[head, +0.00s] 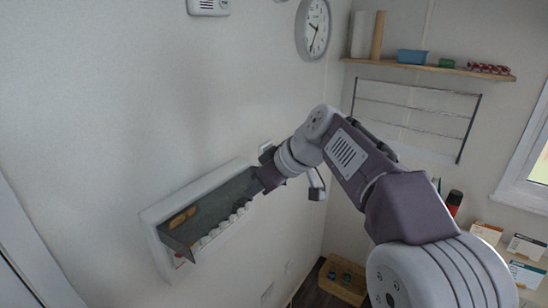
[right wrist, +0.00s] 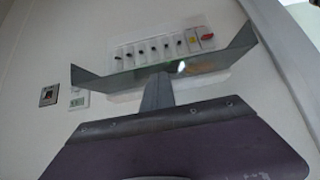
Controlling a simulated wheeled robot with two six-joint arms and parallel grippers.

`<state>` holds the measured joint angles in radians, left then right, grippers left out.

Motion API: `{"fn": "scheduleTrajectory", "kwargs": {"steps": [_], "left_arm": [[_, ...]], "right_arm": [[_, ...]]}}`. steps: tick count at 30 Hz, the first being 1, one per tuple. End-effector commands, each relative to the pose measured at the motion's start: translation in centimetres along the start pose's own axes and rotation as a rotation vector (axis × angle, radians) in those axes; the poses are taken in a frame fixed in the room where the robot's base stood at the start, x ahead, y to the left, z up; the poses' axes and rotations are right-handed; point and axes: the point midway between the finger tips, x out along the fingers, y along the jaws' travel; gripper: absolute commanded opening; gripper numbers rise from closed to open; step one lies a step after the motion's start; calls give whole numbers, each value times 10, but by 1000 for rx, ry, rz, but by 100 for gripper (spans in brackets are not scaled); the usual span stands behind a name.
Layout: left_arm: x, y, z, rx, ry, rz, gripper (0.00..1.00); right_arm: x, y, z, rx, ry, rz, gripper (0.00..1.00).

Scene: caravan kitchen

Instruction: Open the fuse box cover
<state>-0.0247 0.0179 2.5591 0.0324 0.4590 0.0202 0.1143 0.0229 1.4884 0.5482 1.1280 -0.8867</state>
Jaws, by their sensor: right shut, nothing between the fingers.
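The fuse box (head: 150,218) is a white-framed box on the wall, left of centre in the head view. Its grey cover (head: 215,202) stands angled out from the box, with a row of white fuses (head: 224,226) exposed beside it. In the right wrist view the cover (right wrist: 190,68) shows as a grey strip with turned-up ends, and the dark switches (right wrist: 152,50) show past its edge. My right gripper (head: 262,184) is shut and empty at the cover's right end in the head view. Its fingers (right wrist: 156,92) reach the cover in the wrist view; contact is unclear. My left gripper is out of view.
A clock (head: 314,29) hangs on the wall above. A wooden shelf (head: 430,67) with small items and a wire rack (head: 415,115) are on the right wall. A wooden crate (head: 343,282) stands on the floor. The wall left of the fuse box is clear.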

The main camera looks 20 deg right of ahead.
Motion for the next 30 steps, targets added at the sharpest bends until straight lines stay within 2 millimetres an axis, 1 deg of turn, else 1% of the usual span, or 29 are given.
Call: {"fn": "scheduleTrajectory", "kwargs": {"steps": [1, 2, 6, 9, 12, 15, 21, 23, 25, 26, 27, 29, 30], "left_arm": [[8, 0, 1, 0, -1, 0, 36], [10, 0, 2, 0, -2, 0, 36], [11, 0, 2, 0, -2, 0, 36], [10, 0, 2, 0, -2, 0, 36], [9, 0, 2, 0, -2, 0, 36], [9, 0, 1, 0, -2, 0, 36], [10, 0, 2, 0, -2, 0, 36], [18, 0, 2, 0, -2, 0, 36], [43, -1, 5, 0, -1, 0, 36], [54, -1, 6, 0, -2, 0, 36], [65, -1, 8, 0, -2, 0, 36], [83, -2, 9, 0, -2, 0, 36], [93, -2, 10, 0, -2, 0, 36]], "right_arm": [[-12, 3, 2, 0, 8, 12, 0], [-20, 3, 1, 0, 7, 12, 0], [-57, 3, -3, 1, 6, 11, 0], [-76, 2, -5, 1, 4, 10, 0], [-88, 2, -6, 1, 4, 9, 0], [-93, 1, -7, 1, 2, 7, 0], [-93, 1, -6, 0, 2, 6, 0], [-86, -2, -2, -7, 2, -1, 0], [-61, -13, 10, -30, -1, -27, 0], [-44, -20, 22, -31, -18, -56, 0], [-21, -29, 41, -20, -61, -100, 0], [20, -40, 79, 8, -143, -153, 0], [47, -45, 106, 39, -199, -172, 0]]}}
